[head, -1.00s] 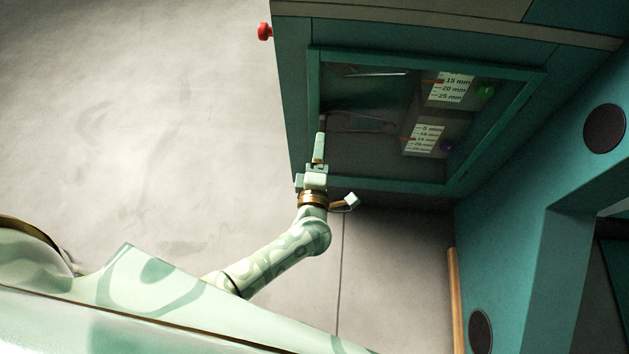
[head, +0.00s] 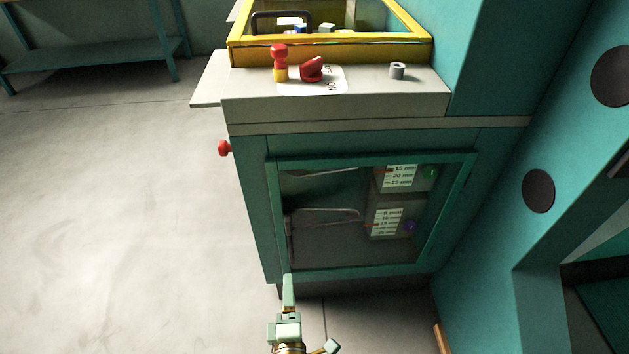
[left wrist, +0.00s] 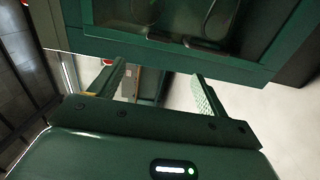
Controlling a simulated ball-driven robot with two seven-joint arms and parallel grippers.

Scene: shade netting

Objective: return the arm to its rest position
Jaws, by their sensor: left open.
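My left gripper (head: 288,290) shows at the bottom of the head view, just below the front window of a teal cabinet (head: 255,205). In the left wrist view its two fingers (left wrist: 160,78) stand wide apart with nothing between them. The cabinet's lower front edge and window (left wrist: 190,22) fill the top of that view, beyond the fingertips. I cannot tell from these views whether a fingertip touches the cabinet. Most of my left arm is below the head view's edge. My right gripper is not in view.
On the cabinet top stand a yellow-framed box (head: 335,50), a red knob (head: 313,69), a red-and-yellow part (head: 279,62) and a grey ring (head: 397,71). A red button (head: 224,148) sticks out on the left side. Teal structure (head: 545,150) closes the right; floor (head: 120,220) is clear at left.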

